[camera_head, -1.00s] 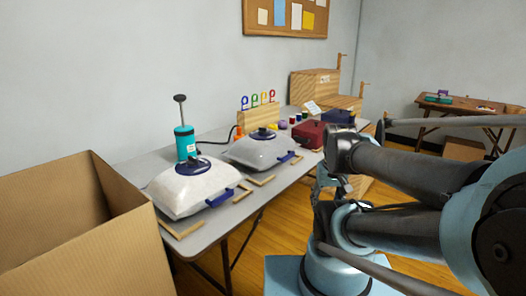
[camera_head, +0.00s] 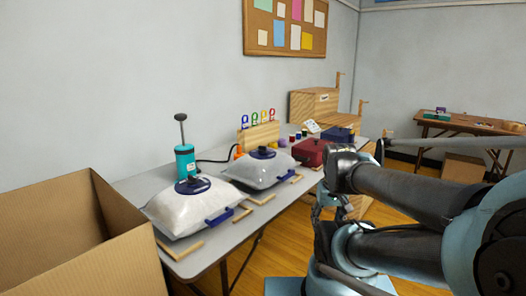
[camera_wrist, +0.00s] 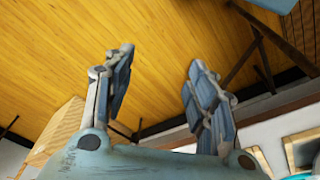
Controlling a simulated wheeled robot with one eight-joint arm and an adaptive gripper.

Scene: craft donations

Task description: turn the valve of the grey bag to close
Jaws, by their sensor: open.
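The grey bag (camera_head: 247,174) lies on the long table, behind the whiter bag, with a dark blue round valve (camera_head: 263,153) on its top and a blue handle at its front edge. I cannot tell from here how the valve is turned. My gripper shows in the wrist view (camera_wrist: 160,60) with its two fingers apart and nothing between them, above the wooden floor. In the head view my arm is at the right, clear of the bags, and its end is hard to make out. The gripper is well apart from the grey bag.
A white bag (camera_head: 176,211) with a blue valve lies nearer, beside a teal pump (camera_head: 187,163). A large open cardboard box (camera_head: 55,225) stands front left. A red case (camera_head: 309,152) and a dark blue case (camera_head: 337,134) sit farther along the table. Floor shows right of the table.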

